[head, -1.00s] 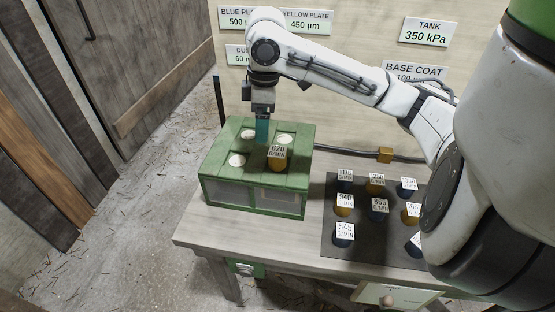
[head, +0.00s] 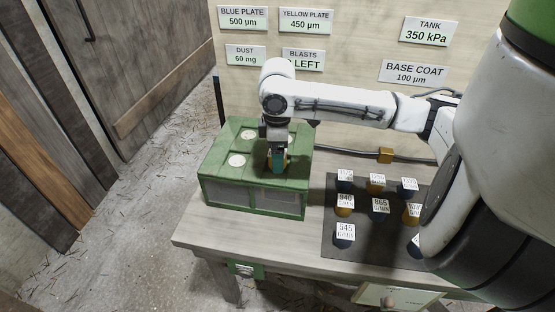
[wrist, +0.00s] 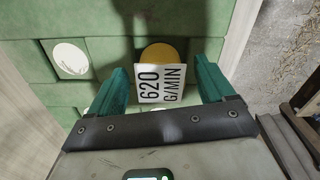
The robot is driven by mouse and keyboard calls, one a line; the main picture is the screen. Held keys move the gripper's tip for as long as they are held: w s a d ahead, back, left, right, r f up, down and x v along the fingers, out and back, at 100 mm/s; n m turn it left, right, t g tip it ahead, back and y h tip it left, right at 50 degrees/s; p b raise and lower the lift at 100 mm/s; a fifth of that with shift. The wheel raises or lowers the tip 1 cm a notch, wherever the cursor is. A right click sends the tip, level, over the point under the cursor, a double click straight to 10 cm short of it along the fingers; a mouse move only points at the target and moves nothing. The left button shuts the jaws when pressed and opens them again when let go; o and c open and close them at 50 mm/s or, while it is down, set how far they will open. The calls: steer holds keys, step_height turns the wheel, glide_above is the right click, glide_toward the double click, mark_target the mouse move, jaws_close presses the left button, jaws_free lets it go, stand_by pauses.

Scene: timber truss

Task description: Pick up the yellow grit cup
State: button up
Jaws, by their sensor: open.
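A yellow grit cup (wrist: 159,53) with a white tag reading 620 G/MIN stands on top of the green box (head: 252,199). My gripper (wrist: 166,85) is open, with its two teal fingers on either side of the tagged cup in the wrist view. In the head view my gripper (head: 277,163) is over the cup at the right of the box top and hides most of it. Whether the fingers touch the cup I cannot tell. Other yellow cups (head: 344,211) stand on the dark mat (head: 334,262) to the right.
Pale round discs (head: 237,160) lie in the box top. Several dark blue and yellow tagged cups stand on the mat on the workbench (head: 205,231). A brass block (head: 385,154) and cable run along the back wall. Bare bench lies between box and mat.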

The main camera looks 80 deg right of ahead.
steer(key=shift+f, duration=0.45)
steer(key=c, duration=1.2)
steer(key=shift+r, duration=0.15)
steer(key=shift+c, duration=0.2)
